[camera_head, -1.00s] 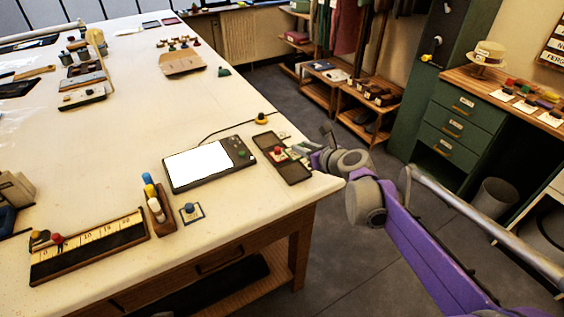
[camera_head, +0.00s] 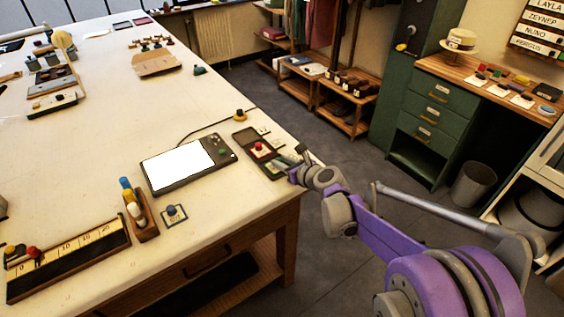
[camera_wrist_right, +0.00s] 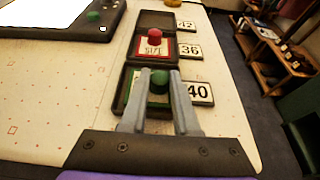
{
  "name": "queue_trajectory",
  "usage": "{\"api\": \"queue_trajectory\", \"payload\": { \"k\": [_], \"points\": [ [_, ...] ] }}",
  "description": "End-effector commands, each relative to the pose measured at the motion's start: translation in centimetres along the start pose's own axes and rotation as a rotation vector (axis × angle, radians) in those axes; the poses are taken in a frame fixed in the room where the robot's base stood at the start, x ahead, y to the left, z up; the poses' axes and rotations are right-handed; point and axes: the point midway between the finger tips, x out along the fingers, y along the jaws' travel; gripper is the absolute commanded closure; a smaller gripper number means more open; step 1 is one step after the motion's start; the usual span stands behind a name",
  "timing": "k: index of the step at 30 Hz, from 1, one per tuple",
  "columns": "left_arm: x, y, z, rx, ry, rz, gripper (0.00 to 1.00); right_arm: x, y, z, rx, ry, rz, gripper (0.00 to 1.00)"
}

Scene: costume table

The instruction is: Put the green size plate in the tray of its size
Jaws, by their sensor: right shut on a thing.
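A dark tray with three sections (camera_wrist_right: 119,93) stands near the table corner, with cards reading 42, 36 and 40 beside the far, middle and near sections. The green size plate (camera_wrist_right: 136,78) with its green knob (camera_wrist_right: 159,82) is at the near section, by the 40 card (camera_wrist_right: 197,93). My right gripper (camera_wrist_right: 160,88) is shut on the green knob. I cannot tell whether the plate rests on the section's floor; the fingers hide part of it. A red plate (camera_wrist_right: 153,47) lies in the middle section; the far one looks empty. In the head view my right gripper (camera_head: 292,163) reaches the tray (camera_head: 240,136) from the right. My left gripper is out of view.
A device with a white screen (camera_head: 182,166) lies left of the tray. A pen holder (camera_head: 146,222) and a ruler board (camera_head: 70,260) are nearer. A yellow-knobbed piece (camera_head: 240,115) is behind the tray. The table's right edge runs close to the tray.

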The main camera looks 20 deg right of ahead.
Motion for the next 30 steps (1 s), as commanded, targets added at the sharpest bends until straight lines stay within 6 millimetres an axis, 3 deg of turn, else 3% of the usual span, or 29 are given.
{"api": "queue_trajectory", "payload": {
  "k": [5,6,8,19,30],
  "points": [
    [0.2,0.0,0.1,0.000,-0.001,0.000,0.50,0.1,0.0,-0.2,0.000,0.000,0.000,1.00],
    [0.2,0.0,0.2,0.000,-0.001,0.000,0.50,0.1,0.0,-0.3,0.000,0.000,0.000,0.69],
    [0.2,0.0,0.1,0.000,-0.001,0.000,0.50,0.1,0.0,-0.2,0.000,0.000,0.000,0.58],
    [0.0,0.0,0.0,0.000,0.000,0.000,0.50,-0.8,-0.1,0.1,0.001,0.000,-0.002,0.58],
    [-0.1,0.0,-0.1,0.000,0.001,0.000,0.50,-8.2,-0.1,0.1,0.002,0.000,-0.003,0.58]
  ]
}}
